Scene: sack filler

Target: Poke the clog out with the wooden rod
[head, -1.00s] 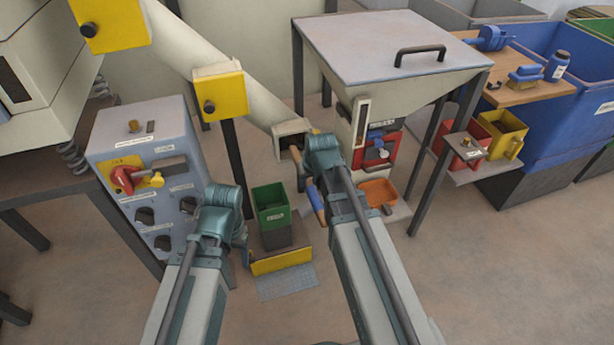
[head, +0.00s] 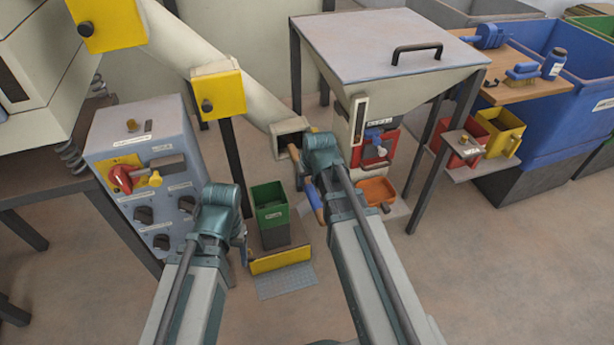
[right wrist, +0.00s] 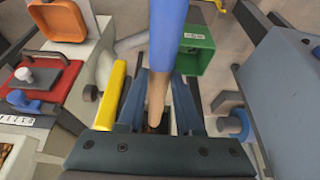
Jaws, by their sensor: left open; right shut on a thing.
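The wooden rod with a blue handle (head: 315,200) is in my right gripper (head: 309,181), which is shut on it. In the head view its bare wooden end (head: 294,153) points up at the dark square mouth of the slanted chute (head: 279,127), at or just below the lower rim. Whether the tip is inside is hard to tell. In the right wrist view, the blue handle (right wrist: 168,35) is nearest, and the wood runs between the fingers (right wrist: 157,90). The clog is not distinguishable. My left gripper (head: 241,247) is open and empty, low beside the grey control cabinet.
A green bin (head: 270,210) stands below the chute mouth, behind a yellow-fronted step (head: 281,261). The grey control cabinet (head: 150,170) with a red switch is at left. The hopper (head: 385,55) and its orange tray (head: 376,191) are at right. The front right floor is clear.

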